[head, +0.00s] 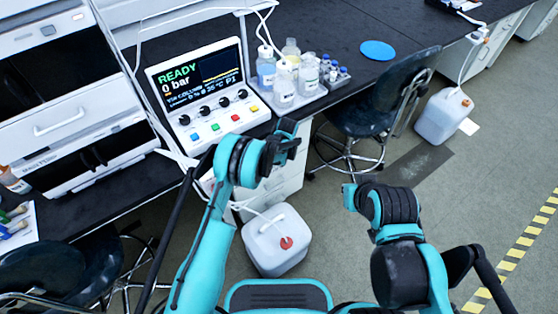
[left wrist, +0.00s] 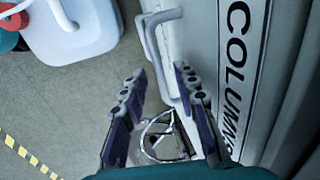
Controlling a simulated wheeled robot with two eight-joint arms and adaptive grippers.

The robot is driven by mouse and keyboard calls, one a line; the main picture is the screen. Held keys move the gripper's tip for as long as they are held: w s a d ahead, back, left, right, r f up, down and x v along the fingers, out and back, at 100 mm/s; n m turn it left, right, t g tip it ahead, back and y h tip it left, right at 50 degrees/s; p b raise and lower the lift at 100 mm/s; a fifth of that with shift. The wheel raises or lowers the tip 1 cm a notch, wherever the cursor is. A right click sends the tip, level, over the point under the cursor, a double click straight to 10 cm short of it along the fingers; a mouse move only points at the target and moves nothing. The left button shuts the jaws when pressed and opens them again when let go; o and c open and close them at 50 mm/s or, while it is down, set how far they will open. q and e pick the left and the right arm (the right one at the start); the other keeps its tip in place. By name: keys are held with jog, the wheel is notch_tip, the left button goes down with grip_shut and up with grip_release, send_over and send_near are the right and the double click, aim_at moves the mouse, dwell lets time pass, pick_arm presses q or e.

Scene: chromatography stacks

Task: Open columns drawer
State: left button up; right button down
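The columns drawer front (left wrist: 205,30) is a white panel with a black-lettered "COLUMN…" label (left wrist: 237,75) in the left wrist view. Its pale bar handle (left wrist: 153,45) stands out from the front. My left gripper (left wrist: 160,77) is open, its two dark fingers apart, with the handle's end lying in line with the gap between them. I see no clear contact. In the head view the left gripper (head: 287,143) is at the white cabinet (head: 285,180) under the bench, and the arm hides part of the fronts. My right gripper (head: 349,196) is away from the cabinet; its fingers are unclear.
A white jug (head: 275,245) stands on the floor below my left arm. A dark stool (head: 385,95) is right of the cabinet. The instrument panel (head: 205,85) and several bottles (head: 284,85) stand on the bench above. Open floor lies to the right.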

pick_arm(q)
jog(key=shift+c, duration=0.4)
grip_shut()
jog(key=shift+s, duration=0.15)
